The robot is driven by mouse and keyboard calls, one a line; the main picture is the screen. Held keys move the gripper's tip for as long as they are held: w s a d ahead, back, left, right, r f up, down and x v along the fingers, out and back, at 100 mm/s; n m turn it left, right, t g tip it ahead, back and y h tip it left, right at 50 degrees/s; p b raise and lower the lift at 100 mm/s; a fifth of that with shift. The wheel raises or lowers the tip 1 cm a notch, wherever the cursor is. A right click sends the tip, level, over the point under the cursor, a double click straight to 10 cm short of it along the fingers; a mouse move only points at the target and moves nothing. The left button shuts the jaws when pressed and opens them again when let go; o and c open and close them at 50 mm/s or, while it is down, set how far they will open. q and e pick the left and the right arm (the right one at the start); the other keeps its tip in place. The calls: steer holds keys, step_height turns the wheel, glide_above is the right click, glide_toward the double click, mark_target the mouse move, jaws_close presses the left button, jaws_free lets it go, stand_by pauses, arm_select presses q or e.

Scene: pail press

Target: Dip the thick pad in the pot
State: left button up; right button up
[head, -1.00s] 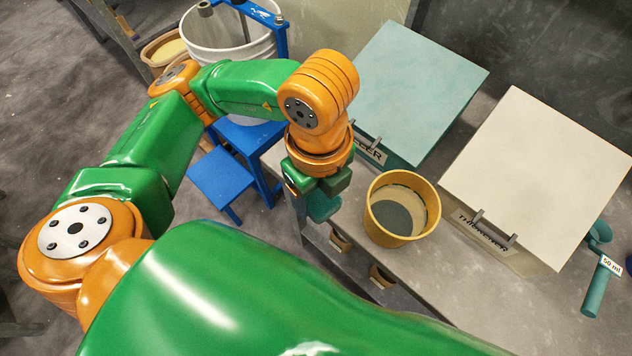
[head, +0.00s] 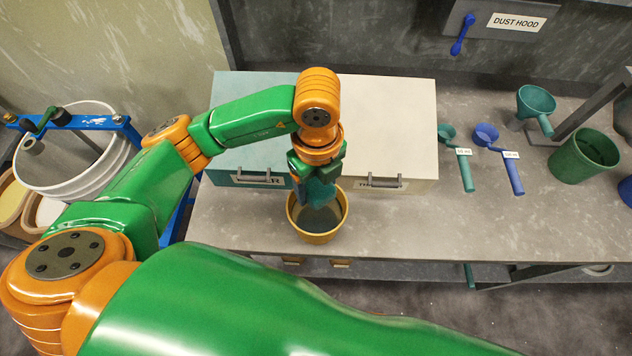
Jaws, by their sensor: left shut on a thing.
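The pot (head: 318,236) is a yellow-orange tub on the grey bench, with dark grey-green contents visible inside. My left gripper (head: 304,172) is above the pot's back left rim, pointing down. It is shut on a teal pad (head: 319,193), which hangs over the pot's opening and hides part of its back rim. I cannot tell whether the pad's lower end touches the contents. My right gripper is out of view.
A teal lidded box (head: 245,130) and a cream one (head: 395,125) stand behind the pot. A white bucket (head: 70,165) stands at left. Bench right of the pot is clear.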

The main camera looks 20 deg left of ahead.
arm_select(q)
step_height(320, 180, down, 12)
steer(key=b, duration=0.9)
steer(key=shift+r, duration=0.15)
steer(key=shift+r, duration=0.1)
steer(key=shift+a, duration=0.1)
steer(key=shift+s+a, duration=0.15)
steer(key=shift+a, duration=0.25)
steer(key=shift+d, duration=0.55)
steer(key=shift+a, duration=0.15)
